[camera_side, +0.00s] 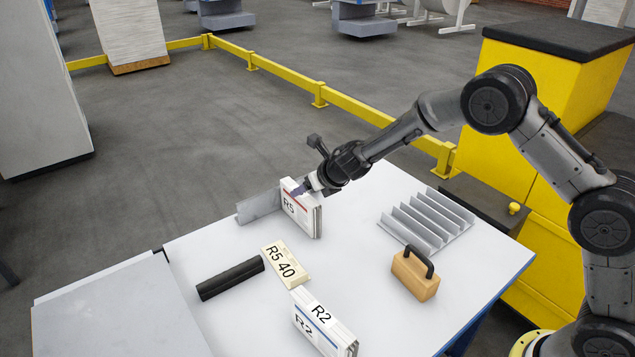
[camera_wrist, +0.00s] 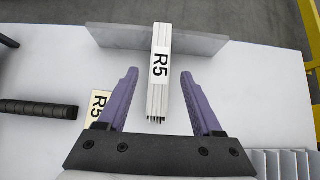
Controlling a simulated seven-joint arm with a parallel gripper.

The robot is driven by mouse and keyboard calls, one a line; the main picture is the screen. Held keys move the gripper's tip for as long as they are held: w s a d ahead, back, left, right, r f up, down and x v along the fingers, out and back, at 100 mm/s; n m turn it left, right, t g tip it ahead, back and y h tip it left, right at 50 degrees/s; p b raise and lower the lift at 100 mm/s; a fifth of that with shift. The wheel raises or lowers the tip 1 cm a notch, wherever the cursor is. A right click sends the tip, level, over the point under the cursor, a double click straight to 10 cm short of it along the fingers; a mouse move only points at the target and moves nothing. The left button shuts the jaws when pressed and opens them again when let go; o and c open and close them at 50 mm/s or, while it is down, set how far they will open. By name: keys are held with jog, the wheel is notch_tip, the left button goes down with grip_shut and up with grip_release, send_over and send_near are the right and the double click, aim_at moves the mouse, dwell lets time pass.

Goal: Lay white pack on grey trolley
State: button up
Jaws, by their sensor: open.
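A white pack labelled R5 (camera_side: 304,212) with a red line stands upright against a grey upright plate (camera_side: 259,207) on the table. It also shows in the wrist view (camera_wrist: 158,95). My gripper (camera_side: 304,188) is open at its upper edge. In the wrist view its purple fingers (camera_wrist: 159,74) lie either side of the pack, with gaps on both sides. A second white pack, labelled R2 (camera_side: 322,318) with a blue line, stands nearer the front. A flat grey top (camera_side: 105,312) at the lower left may be the trolley; its base is hidden.
A black roller (camera_side: 230,279) and an "R5 40" card (camera_side: 286,264) lie left of the packs. A ridged grey rack (camera_side: 427,222) and a wooden block with black handle (camera_side: 415,275) sit on the right. Yellow rails (camera_side: 335,107) run behind the table.

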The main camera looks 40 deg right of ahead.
jog(key=v, duration=0.6)
jog(key=shift+s+r, duration=0.1)
jog(key=shift+r, duration=0.05)
jog(key=s+d+r+m+h, duration=0.4)
jog(key=s+d+r+m, duration=0.8)
jog(key=s+r+m, duration=0.55)
jog(key=s+a+f+m+g+y, duration=0.1)
jog(key=s+a+f+m+y, duration=0.1)
jog(key=s+m, duration=0.7)
jog(key=s+a+f+m+g+y, duration=0.2)
jog(key=s+m, duration=0.7)
jog(key=s, duration=0.5)
jog(key=shift+s+a+f, duration=0.25)
jog(key=shift+s+f, duration=0.1)
jog(key=shift+f, duration=0.2)
